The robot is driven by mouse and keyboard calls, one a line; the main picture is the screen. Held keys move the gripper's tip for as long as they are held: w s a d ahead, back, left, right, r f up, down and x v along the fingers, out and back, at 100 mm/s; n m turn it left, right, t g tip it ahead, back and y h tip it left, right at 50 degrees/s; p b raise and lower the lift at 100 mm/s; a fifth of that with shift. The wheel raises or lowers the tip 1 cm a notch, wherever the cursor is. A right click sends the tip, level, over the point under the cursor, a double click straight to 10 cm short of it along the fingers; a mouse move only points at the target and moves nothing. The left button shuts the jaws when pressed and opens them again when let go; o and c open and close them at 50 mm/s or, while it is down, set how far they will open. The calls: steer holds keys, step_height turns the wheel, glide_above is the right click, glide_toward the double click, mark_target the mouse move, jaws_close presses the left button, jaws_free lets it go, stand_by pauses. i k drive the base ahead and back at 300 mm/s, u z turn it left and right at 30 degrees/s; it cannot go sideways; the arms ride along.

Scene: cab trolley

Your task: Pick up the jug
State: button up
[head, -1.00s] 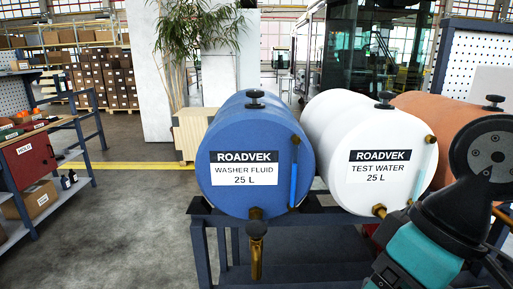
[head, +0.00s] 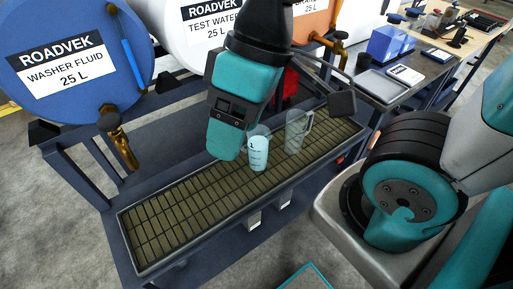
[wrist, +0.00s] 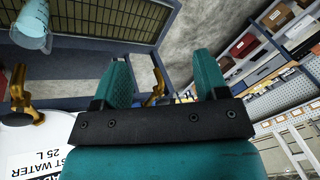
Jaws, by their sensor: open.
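Two clear vessels stand upright on the slatted drip tray (head: 165,222) of the trolley. One is a jug with a side handle (head: 297,132) that looks empty. A pale blue vessel (wrist: 32,24) also shows at the top left of the wrist view, cut off by the edge. My gripper (wrist: 160,78) is open, with nothing between its teal fingers. In the head view my gripper (head: 226,140) hangs over the tray, left of the pale blue jug.
A blue washer fluid drum (head: 75,55) with a brass tap (head: 122,148) stands behind the tray at left. A white test water drum (head: 200,38) and an orange drum (head: 312,20) stand to its right. A bench (head: 420,65) with tools is at the back right. The tray's left half is clear.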

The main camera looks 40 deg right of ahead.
mark_target(258, 151)
steer(key=u, duration=1.45)
steer(key=k, duration=0.6)
steer(key=z, duration=0.9)
